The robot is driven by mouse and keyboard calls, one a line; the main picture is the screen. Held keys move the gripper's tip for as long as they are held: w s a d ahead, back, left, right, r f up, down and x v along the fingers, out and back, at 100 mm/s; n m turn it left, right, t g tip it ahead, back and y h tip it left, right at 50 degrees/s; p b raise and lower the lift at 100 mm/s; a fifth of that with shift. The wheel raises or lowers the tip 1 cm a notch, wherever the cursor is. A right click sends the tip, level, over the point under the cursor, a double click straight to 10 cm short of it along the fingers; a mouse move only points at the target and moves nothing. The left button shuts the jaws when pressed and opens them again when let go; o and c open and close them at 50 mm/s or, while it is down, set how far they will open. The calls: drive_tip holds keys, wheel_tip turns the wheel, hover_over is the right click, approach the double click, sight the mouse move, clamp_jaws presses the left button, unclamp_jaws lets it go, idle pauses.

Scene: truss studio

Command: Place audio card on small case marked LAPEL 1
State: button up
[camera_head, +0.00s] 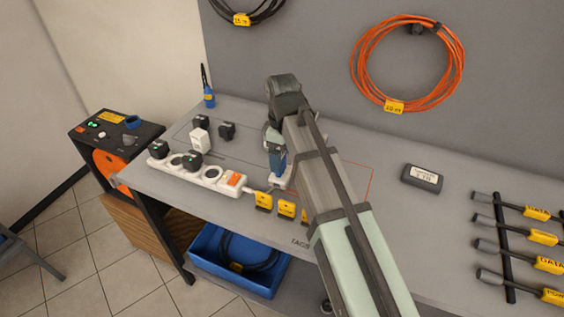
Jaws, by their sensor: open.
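Several small yellow cards with dark markings lie in a row along the table's front edge. One yellow card (263,201) is at the left of the row and another card (287,209) is beside it; the last is partly behind my arm. Their print is too small to tell which is the audio card. A small dark case (422,179) with a white label lies right of my arm; I cannot read LAPEL 1 on it. My gripper (275,146) is above the table behind the cards, apart from them. Its fingers are small and partly hidden, and it appears open and empty.
A white power strip (208,176) with plugs lies left of my gripper. A blue item (278,163) on a white base stands right by it. A black rack (509,265) with yellow-tagged cables is at right. A blue bin (205,259) is below the table. Grey tabletop around the case is clear.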

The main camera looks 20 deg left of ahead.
wheel_tip(320, 180, up, 8)
drive_tip(key=shift+r, duration=0.15)
idle(0.3)
idle(0.3)
